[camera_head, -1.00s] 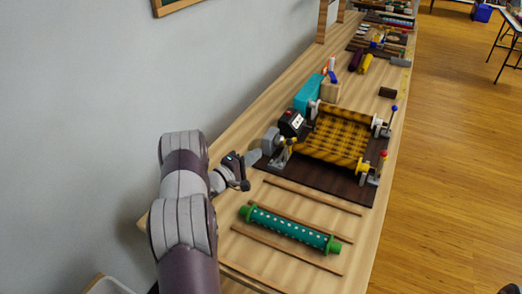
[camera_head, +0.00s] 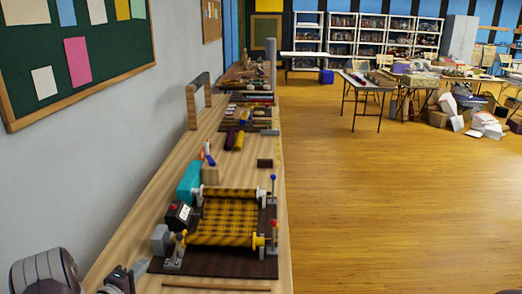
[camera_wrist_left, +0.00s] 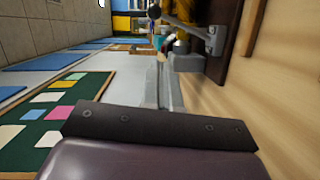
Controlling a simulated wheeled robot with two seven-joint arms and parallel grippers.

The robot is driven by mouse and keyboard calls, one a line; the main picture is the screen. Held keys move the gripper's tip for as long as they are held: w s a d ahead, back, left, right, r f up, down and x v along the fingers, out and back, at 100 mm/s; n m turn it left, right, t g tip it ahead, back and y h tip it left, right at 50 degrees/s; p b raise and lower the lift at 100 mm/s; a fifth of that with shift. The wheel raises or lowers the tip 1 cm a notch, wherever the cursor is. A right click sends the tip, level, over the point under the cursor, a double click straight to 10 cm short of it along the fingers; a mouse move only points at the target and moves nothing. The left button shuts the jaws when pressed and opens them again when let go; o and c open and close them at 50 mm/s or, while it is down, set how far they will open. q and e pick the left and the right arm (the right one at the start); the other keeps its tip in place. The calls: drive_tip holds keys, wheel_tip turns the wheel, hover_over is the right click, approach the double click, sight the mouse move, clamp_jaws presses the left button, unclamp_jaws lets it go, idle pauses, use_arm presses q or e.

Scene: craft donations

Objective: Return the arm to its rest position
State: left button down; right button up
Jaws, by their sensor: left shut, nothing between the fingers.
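My left arm (camera_head: 48,272) comes in at the bottom left corner of the head view, mostly cut off by the frame. My left gripper (camera_head: 140,267) is at the bottom edge, left of the weaving machine with yellow and black plaid cloth (camera_head: 228,218). In the left wrist view, the gripper's grey fingers (camera_wrist_left: 165,86) are together with nothing between them. They point toward the machine's grey metal parts (camera_wrist_left: 190,62); I cannot tell the exact gap. My right gripper is not in view.
The long wooden bench (camera_head: 150,207) runs along the wall below a green pinboard (camera_head: 73,55). Open wooden floor (camera_head: 390,200) lies to the right.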

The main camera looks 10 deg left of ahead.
use_arm(q)
drive_tip(key=d+r+m+g+y, duration=0.3)
drive_tip(key=d+m+g, duration=0.25)
drive_tip(key=d, duration=0.35)
drive_tip(key=s+d+m+g, duration=0.3)
drive_tip(key=s+d, duration=0.2)
drive_tip(key=s, duration=0.3)
drive_tip(key=s+d+m+g, duration=0.3)
drive_tip(key=s+d, duration=0.2)
drive_tip(key=s, duration=0.3)
drive_tip(key=s+d+r+m+g, duration=0.1)
drive_tip(key=s+d+m+g, duration=0.2)
drive_tip(key=s+d, duration=0.2)
drive_tip(key=s, duration=0.3)
drive_tip(key=shift+d+m+g+h, duration=0.25)
drive_tip(key=shift+m+g+h, duration=0.05)
drive_tip(key=shift+m+g, duration=0.05)
drive_tip(key=shift+s, duration=0.1)
